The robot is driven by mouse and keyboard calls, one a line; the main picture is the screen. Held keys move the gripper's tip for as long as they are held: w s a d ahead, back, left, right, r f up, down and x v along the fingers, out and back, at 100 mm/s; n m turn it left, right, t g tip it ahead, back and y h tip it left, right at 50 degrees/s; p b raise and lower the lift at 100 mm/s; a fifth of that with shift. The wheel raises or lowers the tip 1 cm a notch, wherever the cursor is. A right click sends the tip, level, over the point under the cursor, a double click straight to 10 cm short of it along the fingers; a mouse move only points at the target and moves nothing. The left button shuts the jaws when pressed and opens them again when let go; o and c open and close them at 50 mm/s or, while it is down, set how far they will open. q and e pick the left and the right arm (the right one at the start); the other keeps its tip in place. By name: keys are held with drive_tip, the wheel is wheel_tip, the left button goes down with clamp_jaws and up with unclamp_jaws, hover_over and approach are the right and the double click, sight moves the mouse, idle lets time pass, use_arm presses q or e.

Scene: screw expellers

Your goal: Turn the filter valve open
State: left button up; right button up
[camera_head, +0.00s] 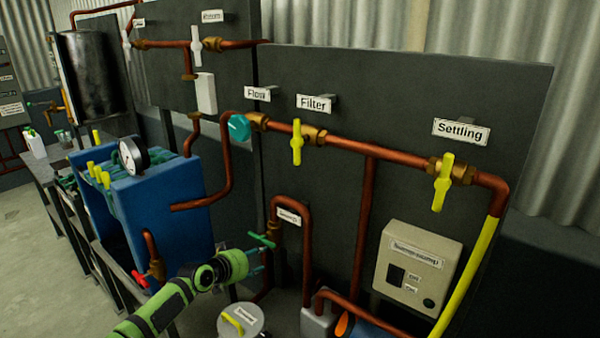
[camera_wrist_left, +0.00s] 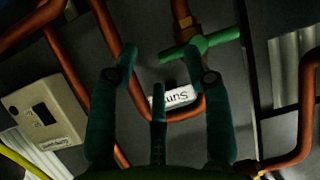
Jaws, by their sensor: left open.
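The filter valve has a yellow handle (camera_head: 297,142) below the "Filter" label (camera_head: 314,103) in the head view. The handle stands upright, across the near-level copper pipe. My left gripper (camera_head: 262,262) is open, well below and a little left of this handle and apart from it. It is close to a green valve handle (camera_head: 262,240) on a lower pipe. In the left wrist view, that green handle (camera_wrist_left: 200,47) is beyond the open fingers (camera_wrist_left: 160,72); I cannot tell whether they touch it. The filter valve does not show there. My right gripper is not in view.
A teal flow valve (camera_head: 239,127) is left of the filter valve, and a yellow settling valve (camera_head: 443,182) is right of it. A bent copper pipe (camera_head: 306,240) and a beige control box (camera_head: 417,268) are below. A blue tank (camera_head: 170,215) stands left.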

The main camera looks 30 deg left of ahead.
use_arm(q)
wheel_tip(320, 180, up, 21)
drive_tip(key=w+d+m+t+h, duration=0.2)
drive_tip(key=w+t, duration=0.1)
drive_tip(key=m+t+h+p, duration=0.1)
drive_tip(key=m+h+p, duration=0.1)
drive_tip(key=m+h, duration=0.15)
approach(296, 132)
drive_tip(key=x, duration=0.4)
drive_tip(key=shift+n+h, duration=0.25)
drive_tip(key=p+x, duration=0.1)
drive_tip(key=x, duration=0.1)
drive_tip(key=p+x, duration=0.2)
drive_tip(key=x, duration=0.1)
drive_tip(key=shift+w+r+p, duration=0.25)
drive_tip(key=shift+w+p, duration=0.15)
drive_tip(key=shift+w+d+f, duration=0.15)
drive_tip(key=shift+w+d, duration=0.1)
drive_tip(key=shift+w, duration=0.15)
drive_tip(key=shift+f, duration=0.1)
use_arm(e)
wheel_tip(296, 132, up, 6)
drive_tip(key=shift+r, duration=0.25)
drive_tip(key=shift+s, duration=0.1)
use_arm(q)
clamp_jaws()
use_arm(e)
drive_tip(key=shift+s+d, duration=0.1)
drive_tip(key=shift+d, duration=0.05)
